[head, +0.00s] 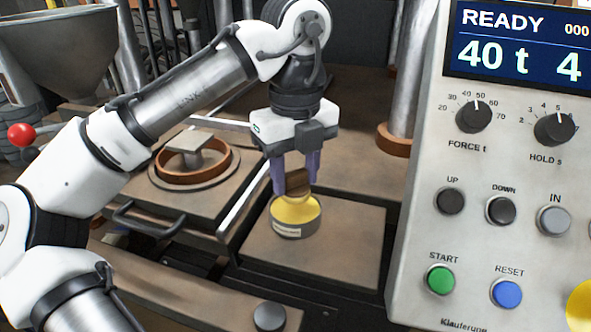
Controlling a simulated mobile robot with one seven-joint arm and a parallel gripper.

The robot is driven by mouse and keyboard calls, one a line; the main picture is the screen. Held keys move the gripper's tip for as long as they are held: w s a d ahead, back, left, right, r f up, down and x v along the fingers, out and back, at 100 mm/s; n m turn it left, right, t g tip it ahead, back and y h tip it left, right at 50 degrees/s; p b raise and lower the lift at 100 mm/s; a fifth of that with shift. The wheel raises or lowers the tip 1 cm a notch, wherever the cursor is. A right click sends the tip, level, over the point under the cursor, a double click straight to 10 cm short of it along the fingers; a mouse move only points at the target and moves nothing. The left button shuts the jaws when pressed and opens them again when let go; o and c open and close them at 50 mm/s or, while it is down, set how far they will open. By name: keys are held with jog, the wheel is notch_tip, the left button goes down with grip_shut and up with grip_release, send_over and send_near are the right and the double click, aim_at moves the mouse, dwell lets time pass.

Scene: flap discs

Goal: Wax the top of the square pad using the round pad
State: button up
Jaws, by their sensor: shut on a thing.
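My gripper (296,178) points down at the centre of the head view, its two fingers shut on a brown piece that looks like the round pad (298,184). The pad's lower edge is at the mouth of a round tin (294,230) of yellow wax (296,212). I cannot tell whether the pad touches the wax. The square pad (187,142) is a grey-brown square top standing inside an orange-brown ring (160,176), left of my gripper and apart from it.
The tin stands on a brown plate (340,255). A dark handle (150,222) juts out before the ring's plate. A control panel (505,160) with knobs and buttons fills the right. A metal column (407,80) rises behind, and a hopper (60,40) stands at back left.

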aim_at(296, 171)
jog(key=shift+r+p, duration=2.05)
jog(key=shift+p, duration=0.25)
